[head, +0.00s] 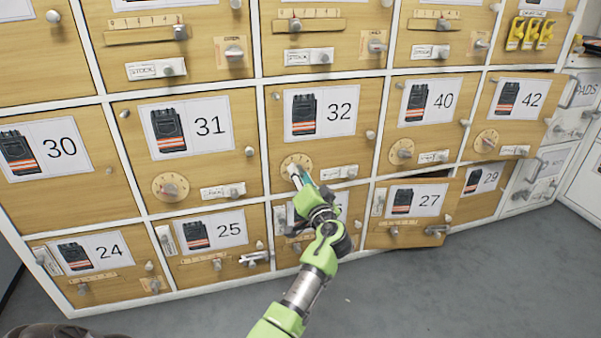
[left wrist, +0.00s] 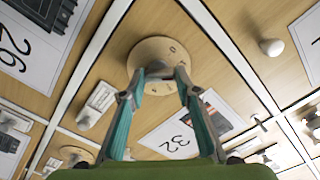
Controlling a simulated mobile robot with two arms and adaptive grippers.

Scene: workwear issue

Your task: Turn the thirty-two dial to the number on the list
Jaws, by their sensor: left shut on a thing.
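The thirty-two door carries a label (head: 320,111) with a picture of dark trousers and the number 32. Below it is a round wooden dial (head: 291,161), partly covered by my gripper. My left gripper (head: 299,177) reaches up to this dial from below. In the left wrist view the dial (left wrist: 148,53) faces me, and the two teal-padded fingers (left wrist: 160,78) are shut on its grey knob (left wrist: 159,70). The marks around the dial are too small to read surely. The 32 label (left wrist: 180,135) also shows there, rotated. My right gripper is not in view.
Similar dials sit on doors 31 (head: 170,187), 40 (head: 401,151) and 42 (head: 487,140). A stock plate (head: 339,173) is right of the gripper. Door 27 (head: 413,207) stands ajar, and door 42 seems so too. Grey floor (head: 420,295) in front is clear.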

